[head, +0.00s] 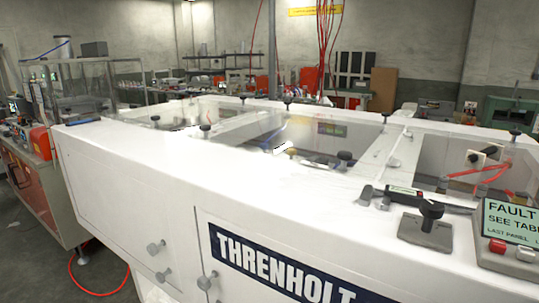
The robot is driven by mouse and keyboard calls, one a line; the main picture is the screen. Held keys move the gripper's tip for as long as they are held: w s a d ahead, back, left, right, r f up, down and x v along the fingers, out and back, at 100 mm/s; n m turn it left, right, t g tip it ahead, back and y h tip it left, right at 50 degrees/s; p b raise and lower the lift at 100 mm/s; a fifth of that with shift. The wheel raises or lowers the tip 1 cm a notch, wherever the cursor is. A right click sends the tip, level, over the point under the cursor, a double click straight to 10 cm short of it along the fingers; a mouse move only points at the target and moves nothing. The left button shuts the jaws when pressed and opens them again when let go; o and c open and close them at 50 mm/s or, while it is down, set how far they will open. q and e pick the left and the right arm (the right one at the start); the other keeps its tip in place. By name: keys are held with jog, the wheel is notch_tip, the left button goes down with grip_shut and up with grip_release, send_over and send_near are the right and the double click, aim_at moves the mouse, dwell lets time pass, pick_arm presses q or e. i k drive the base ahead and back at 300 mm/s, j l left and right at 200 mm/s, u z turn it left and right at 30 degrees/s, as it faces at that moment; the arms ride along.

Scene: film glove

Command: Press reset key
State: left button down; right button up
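A control panel (484,262) sits on the right end of the white machine, cut off by the right edge of the head view. Its pale green screen (513,221) reads "FAULT" and "SEE TAB…", with the right part out of frame. Below the screen are a red key (497,246) and a white key (526,255). No label is legible on either key, so I cannot tell which one is the reset key. Neither of my grippers shows in the head view.
The long white machine (150,165) fills the middle, with windows and black knobs on top. Left of the panel are a grey block with a black knob (430,222) and a dark handled tool (410,194). A red hose (97,292) lies on the floor at left.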

aim_at(497, 246)
jog(key=z, duration=1.55)
